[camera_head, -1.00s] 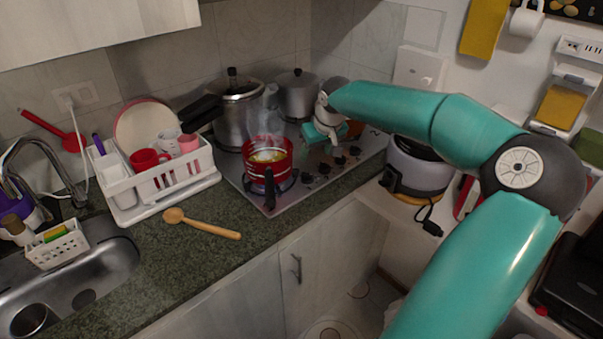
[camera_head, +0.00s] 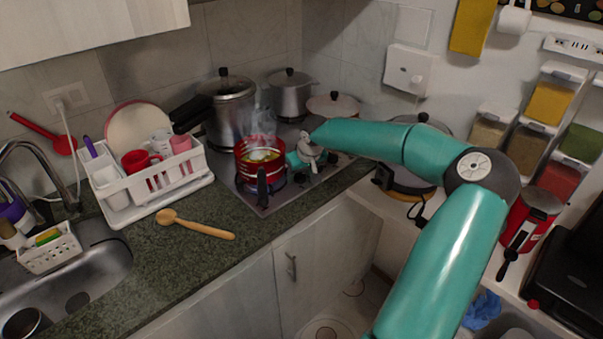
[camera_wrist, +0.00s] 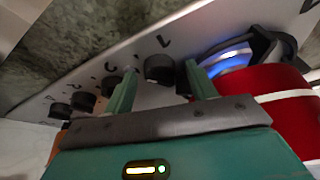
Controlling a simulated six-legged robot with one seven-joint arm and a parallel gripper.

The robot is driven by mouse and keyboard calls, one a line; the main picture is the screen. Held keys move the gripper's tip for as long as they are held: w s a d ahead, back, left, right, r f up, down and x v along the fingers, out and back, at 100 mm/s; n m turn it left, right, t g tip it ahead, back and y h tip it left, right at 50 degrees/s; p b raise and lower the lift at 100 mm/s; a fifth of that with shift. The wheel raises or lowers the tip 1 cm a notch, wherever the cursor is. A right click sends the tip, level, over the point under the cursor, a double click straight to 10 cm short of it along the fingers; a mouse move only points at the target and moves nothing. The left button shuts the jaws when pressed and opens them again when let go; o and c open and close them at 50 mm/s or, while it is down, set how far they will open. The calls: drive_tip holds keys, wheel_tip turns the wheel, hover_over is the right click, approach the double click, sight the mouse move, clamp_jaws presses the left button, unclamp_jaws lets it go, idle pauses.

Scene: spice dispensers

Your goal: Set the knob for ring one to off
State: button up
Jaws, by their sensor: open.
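The cooktop (camera_head: 262,205) has a row of black knobs along its front strip. In the wrist view one knob (camera_wrist: 159,68) shows between my open fingers, beneath a printed "L". My gripper (camera_wrist: 160,72) appears empty; I cannot tell whether its fingers touch the knob. Another dark knob (camera_wrist: 182,84) is partly hidden by the right finger. Several more knobs (camera_wrist: 84,100) run off to the left. In the head view my gripper (camera_head: 303,158) is low over the cooktop, right of the red pot (camera_head: 250,178), and hides some knobs. Which knob serves ring one is not readable.
A blue flame (camera_wrist: 232,56) burns beside the red pot (camera_wrist: 285,120), close to my right finger. The pot's black handle (camera_head: 262,190) points forward. Larger pots (camera_head: 232,115) stand behind. A wooden spoon (camera_head: 195,224) lies on the counter.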

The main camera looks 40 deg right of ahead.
drive_tip(key=c, duration=1)
drive_tip(key=n, duration=0.1)
drive_tip(key=n+y, duration=0.1)
drive_tip(key=n, duration=0.1)
drive_tip(key=n+y, duration=0.1)
drive_tip(key=n, duration=0.1)
drive_tip(key=shift+d, duration=0.25)
drive_tip(key=n, duration=0.2)
drive_tip(key=n+y, duration=0.1)
drive_tip(key=n, duration=0.1)
drive_tip(key=shift+w+d+n+y, duration=0.15)
drive_tip(key=shift+n+y, duration=0.15)
drive_tip(key=shift+n, duration=0.1)
drive_tip(key=n+g, duration=0.1)
drive_tip(key=n, duration=0.1)
drive_tip(key=n+g+y, duration=0.1)
drive_tip(key=n, duration=0.2)
drive_tip(key=shift+w+d, duration=0.1)
drive_tip(key=shift+w, duration=0.05)
drive_tip(key=n+g, duration=0.1)
drive_tip(key=n, duration=0.1)
drive_tip(key=n+g, duration=0.1)
drive_tip(key=n, duration=0.2)
drive_tip(key=shift+w+n+y, duration=0.15)
drive_tip(key=shift+n+y, duration=0.15)
drive_tip(key=shift+y, duration=0.1)
drive_tip(key=shift+d, duration=0.1)
